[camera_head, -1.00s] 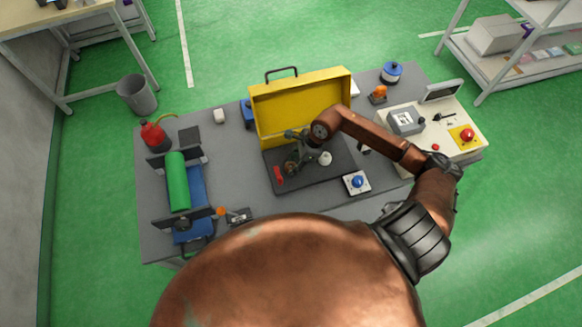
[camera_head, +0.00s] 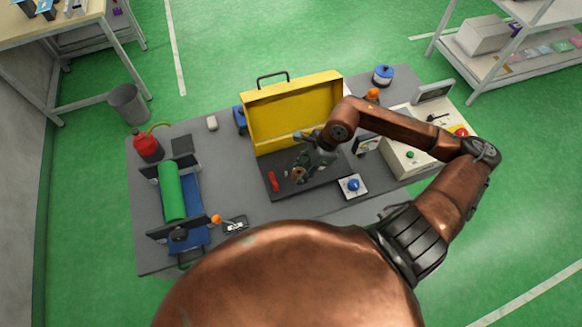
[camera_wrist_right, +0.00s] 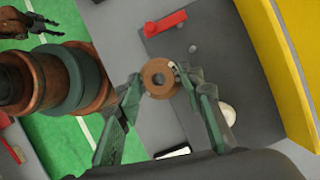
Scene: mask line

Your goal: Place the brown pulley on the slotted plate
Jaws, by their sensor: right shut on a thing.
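The brown pulley (camera_wrist_right: 158,78), a ring with a centre hole, is between the fingertips of my right gripper (camera_wrist_right: 160,88) in the right wrist view. In the head view the pulley (camera_head: 299,175) is small and partly covered by the right gripper (camera_head: 305,166). The gripper is shut on it, over a dark plate (camera_head: 325,178) in front of the yellow case. The wrist view shows this plate (camera_wrist_right: 235,55) behind the pulley. I cannot make out slots in it, or tell the gap between pulley and plate.
A red piece (camera_head: 273,181) lies on the dark plate, and a white knob (camera_wrist_right: 228,115) is beside a finger. The open yellow case (camera_head: 295,112) stands behind. A blue-button box (camera_head: 352,186) and a control panel are to the right, a green roller (camera_head: 172,192) to the left.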

